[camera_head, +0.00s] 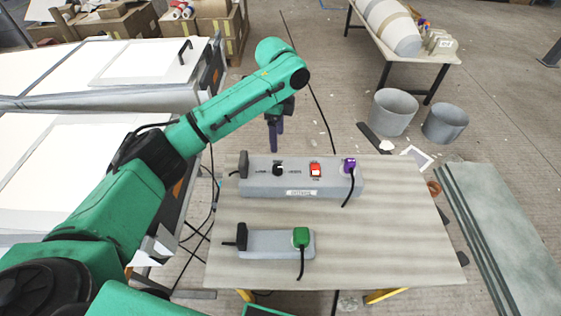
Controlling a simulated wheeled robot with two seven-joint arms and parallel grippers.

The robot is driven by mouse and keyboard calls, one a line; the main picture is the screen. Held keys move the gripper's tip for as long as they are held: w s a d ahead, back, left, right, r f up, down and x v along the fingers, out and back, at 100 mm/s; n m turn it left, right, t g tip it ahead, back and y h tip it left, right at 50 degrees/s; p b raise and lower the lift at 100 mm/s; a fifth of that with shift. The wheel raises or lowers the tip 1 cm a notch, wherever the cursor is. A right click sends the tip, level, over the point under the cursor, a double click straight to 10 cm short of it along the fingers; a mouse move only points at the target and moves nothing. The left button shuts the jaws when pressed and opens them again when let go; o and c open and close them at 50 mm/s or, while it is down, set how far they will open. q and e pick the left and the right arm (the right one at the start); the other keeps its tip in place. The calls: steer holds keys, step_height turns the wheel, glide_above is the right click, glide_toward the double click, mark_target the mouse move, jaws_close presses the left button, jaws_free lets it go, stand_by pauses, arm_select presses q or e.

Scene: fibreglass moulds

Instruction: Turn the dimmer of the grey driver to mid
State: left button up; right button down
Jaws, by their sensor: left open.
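The grey driver (262,186) is a long box near the back edge of the table, with a pale label on its front. Its dimmer (278,169) is a small black knob on the top, left of a lit red switch (315,169); its exact angle is too small to tell. A purple plug (349,166) with a black cord sits at its right end. My left gripper (276,134) points down, open and empty, above and behind the driver, apart from the knob. My right gripper is out of view.
A shorter grey box (268,245) with a green plug (300,237) lies nearer on the wooden table (390,240). The table's right side is clear. Grey buckets (393,112) stand on the floor behind, and a white-topped bench (70,150) is at left.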

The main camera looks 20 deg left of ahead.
mark_target(277, 167)
arm_select(q)
steer(key=f, duration=0.2)
steer(key=s+f, duration=0.1)
steer(key=f, duration=0.1)
steer(key=shift+s+a, duration=0.1)
steer(key=shift+s, duration=0.05)
steer(key=f, duration=0.2)
steer(key=w+f, duration=0.1)
steer(key=f, duration=0.2)
steer(key=shift+p, duration=0.3)
step_height(277, 167, down, 3)
steer(key=shift+f, duration=0.3)
steer(key=shift+c, duration=0.3)
jaws_close()
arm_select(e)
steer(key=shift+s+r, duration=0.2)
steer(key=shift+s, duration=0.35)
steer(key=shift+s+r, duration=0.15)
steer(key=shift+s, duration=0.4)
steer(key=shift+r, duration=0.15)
